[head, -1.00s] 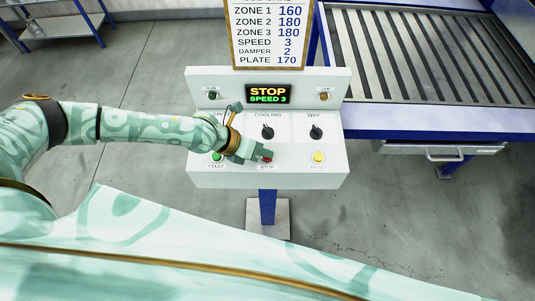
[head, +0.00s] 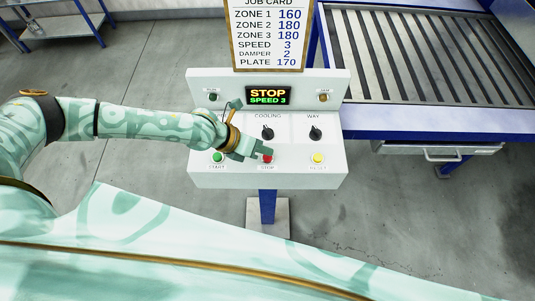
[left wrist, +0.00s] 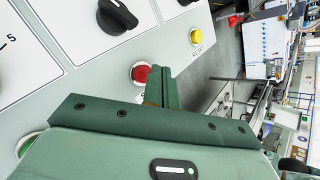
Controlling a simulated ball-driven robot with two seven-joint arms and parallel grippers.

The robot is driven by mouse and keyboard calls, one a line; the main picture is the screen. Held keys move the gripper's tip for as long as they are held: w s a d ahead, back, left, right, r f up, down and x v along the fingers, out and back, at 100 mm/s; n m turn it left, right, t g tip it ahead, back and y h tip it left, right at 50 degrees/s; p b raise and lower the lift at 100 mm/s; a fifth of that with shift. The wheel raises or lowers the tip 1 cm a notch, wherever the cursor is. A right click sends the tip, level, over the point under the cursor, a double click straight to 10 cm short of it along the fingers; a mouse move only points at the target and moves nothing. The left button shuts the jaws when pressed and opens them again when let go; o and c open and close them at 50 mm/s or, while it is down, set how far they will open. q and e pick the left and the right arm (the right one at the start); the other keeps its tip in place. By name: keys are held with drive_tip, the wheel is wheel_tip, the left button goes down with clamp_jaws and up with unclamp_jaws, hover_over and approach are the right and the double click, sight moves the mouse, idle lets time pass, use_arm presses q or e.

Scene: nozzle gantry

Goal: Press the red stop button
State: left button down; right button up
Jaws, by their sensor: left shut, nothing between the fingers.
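The red stop button (head: 267,158) sits low on the front of the white control panel (head: 205,177), above the word STOP. It also shows in the left wrist view (left wrist: 141,74), in a pale ring. My left gripper (head: 264,151) is shut and empty, its fingertips right at the button's upper edge in the head view. In the left wrist view the closed fingers (left wrist: 159,84) overlap the button's right side. I cannot tell whether they touch it. The display (head: 268,95) reads STOP, SPEED 3. My right gripper is not in view.
The green start button (head: 217,157) is left of the stop button, and the yellow reset button (head: 317,158) is to its right. Black knobs for cooling (head: 267,133) and way (head: 315,133) are above. A roller conveyor (head: 420,60) stands behind at the right.

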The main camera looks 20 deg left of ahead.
sight(264, 158)
use_arm(q)
drive_tip(key=shift+r+p, duration=1.75)
drive_tip(key=shift+r, duration=0.8)
drive_tip(key=shift+d+f, duration=0.1)
